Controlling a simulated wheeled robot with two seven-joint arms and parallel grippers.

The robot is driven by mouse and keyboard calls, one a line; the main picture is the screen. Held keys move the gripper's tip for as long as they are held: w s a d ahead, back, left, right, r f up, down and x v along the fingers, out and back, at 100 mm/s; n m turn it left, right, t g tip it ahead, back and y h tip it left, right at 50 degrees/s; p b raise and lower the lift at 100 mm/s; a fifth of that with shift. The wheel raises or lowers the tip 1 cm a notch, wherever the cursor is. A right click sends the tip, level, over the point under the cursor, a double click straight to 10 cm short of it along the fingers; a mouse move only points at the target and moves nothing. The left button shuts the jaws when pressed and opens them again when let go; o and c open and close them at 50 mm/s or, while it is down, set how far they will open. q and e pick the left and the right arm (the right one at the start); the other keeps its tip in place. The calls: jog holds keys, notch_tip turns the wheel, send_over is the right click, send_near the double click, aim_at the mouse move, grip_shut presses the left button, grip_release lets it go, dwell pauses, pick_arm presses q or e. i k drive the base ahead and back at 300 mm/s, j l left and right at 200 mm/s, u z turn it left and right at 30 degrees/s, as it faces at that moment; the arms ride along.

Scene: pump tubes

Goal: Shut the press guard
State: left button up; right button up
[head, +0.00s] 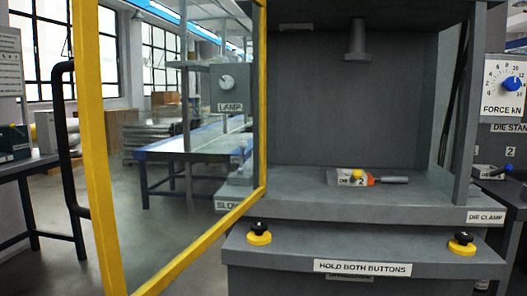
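The press guard (95,150) is a clear panel in a yellow frame, swung open toward me on the left of the press. A black bar handle (66,140) is on its outer left edge. The grey press (350,206) stands with its front uncovered. Inside on its bed lies a small die (352,178) labelled DIE 2, with an orange part and a grey handle. Above it hangs a grey ram (356,42). Neither of my grippers shows in the head view.
Two black-and-yellow buttons (259,234) and (461,244) flank the HOLD BOTH BUTTONS label (362,267). A FORCE kN dial (511,84) is at right. A dark table (30,170) stands at left. Floor shows between the table and the guard.

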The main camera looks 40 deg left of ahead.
aim_at(86, 64)
jog(key=j+z, duration=0.15)
jog(key=j, duration=2.15)
jog(key=k, duration=0.65)
jog(key=z, duration=1.95)
jog(key=k+j, duration=0.1)
jog(key=j, duration=0.3)
jog(key=k+j, duration=0.15)
jog(key=j, duration=0.25)
jog(key=k+j, duration=0.1)
jog(key=j, duration=0.25)
jog(key=k+j, duration=0.1)
jog(key=j, duration=0.3)
jog(key=k+j, duration=0.1)
jog(key=j, duration=0.3)
jog(key=k+j, duration=0.15)
jog(key=j, duration=0.25)
jog(key=k+j, duration=0.1)
jog(key=j, duration=0.25)
jog(key=k+j, duration=0.1)
jog(key=j, duration=0.3)
